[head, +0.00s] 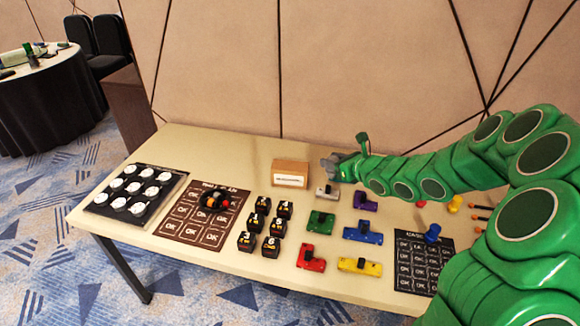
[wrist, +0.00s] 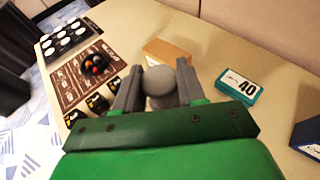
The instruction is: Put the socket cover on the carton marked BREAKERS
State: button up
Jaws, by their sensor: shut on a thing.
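My gripper (head: 333,165) is just right of a small brown carton (head: 290,173) in the head view. It is shut on a grey rounded piece (wrist: 161,84), which I take to be the socket cover and which shows between the two grey fingers in the wrist view. The carton carries a white label on its front, too small to read. Nothing is seen on the carton's top. In the wrist view the carton (wrist: 167,50) lies just beyond the fingertips, its lower part hidden by them. The gap between piece and carton is hard to judge.
Several black numbered blocks (head: 265,223) and coloured pieces (head: 321,222) stand in front of the carton. A brown mat (head: 180,225) holds a dark round bowl (head: 214,200). A teal box marked 40 (wrist: 240,88) stands right of the gripper. A wall closes the back.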

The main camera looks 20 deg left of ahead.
jog(key=a+r, duration=0.4)
jog(key=a, duration=0.7)
send_over(290, 166)
jog(key=shift+f, duration=4.8)
jog(key=shift+w+f, duration=0.1)
jog(key=shift+f, duration=1.65)
jog(key=o, duration=1)
jog(key=shift+f, duration=0.1)
